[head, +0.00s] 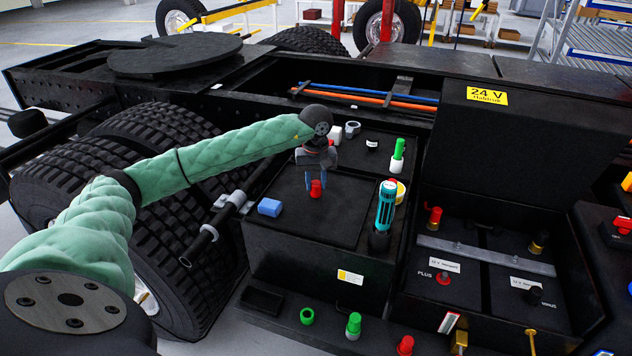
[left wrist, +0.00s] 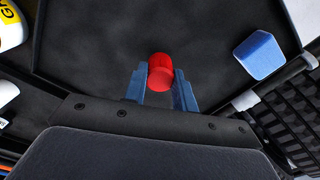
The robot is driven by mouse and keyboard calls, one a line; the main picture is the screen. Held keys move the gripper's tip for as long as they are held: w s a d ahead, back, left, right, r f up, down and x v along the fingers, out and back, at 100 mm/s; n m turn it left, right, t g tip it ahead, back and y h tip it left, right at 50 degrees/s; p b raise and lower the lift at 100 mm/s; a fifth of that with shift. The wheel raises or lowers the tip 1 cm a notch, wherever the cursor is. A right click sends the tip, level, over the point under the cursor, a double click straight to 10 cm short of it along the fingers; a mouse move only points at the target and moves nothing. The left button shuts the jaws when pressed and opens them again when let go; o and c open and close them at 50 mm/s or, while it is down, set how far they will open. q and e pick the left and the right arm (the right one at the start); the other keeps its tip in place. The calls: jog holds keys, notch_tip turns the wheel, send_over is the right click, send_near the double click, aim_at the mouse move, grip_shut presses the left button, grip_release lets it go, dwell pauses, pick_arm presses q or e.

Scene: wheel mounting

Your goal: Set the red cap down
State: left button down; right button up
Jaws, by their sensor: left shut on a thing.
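The red cap (head: 316,189) is at my left gripper's fingertips, over the black tray-like top of the box (head: 290,222). In the left wrist view the red cap (left wrist: 161,72) sits between the two blue fingers of my left gripper (left wrist: 161,88), which is shut on it. The gripper points down. I cannot tell whether the cap touches the black surface under it. My right gripper does not show in either view.
A blue block (head: 269,207) lies to the left on the same surface. A teal cylindrical tool (head: 386,207), a yellow-and-white round item (head: 398,191) and a green-and-white bottle (head: 397,156) stand to the right. The surface around the cap is clear.

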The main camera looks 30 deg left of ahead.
pick_arm(q)
jog(key=shift+f, duration=0.65)
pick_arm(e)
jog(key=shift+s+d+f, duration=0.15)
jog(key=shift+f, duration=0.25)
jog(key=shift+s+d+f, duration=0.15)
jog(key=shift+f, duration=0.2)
pick_arm(q)
jog(key=shift+f, duration=0.1)
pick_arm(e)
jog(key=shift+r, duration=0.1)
pick_arm(q)
jog(key=c, duration=1.1)
grip_release()
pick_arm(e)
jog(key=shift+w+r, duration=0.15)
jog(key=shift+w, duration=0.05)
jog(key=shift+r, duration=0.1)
